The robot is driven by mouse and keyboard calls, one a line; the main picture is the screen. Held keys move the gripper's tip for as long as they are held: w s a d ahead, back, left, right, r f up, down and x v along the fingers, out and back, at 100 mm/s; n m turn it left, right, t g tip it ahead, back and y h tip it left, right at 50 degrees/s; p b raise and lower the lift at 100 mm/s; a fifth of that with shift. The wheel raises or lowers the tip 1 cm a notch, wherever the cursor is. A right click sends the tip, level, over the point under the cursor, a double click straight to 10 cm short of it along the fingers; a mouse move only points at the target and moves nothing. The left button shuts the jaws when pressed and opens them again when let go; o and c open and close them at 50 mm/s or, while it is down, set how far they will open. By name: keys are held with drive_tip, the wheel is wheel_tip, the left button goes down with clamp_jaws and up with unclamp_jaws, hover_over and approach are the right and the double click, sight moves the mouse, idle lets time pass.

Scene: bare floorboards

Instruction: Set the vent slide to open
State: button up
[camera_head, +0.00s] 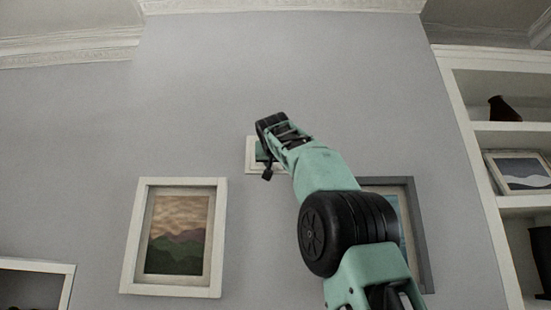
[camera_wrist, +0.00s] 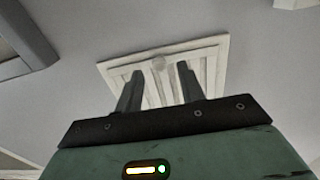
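The vent is a white square plate with slats, mounted on the grey wall. In the wrist view the vent (camera_wrist: 211,62) is straight ahead of my gripper (camera_wrist: 160,72).
A white-framed landscape picture (camera_head: 216,240) hangs below left of the vent. A grey-framed picture (camera_head: 416,225) hangs below right, partly behind my arm. White shelves (camera_head: 485,165) stand at the right. The wall above the vent is clear.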

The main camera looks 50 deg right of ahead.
drive_tip(key=shift+x, duration=0.9)
drive_tip(key=shift+c, duration=0.3)
clamp_jaws()
drive_tip(key=shift+s+d, duration=0.6)
drive_tip(key=shift+s, duration=0.15)
drive_tip(key=shift+w, duration=0.1)
drive_tip(key=shift+o, duration=0.3)
unclamp_jaws()
drive_tip(key=shift+d, duration=0.1)
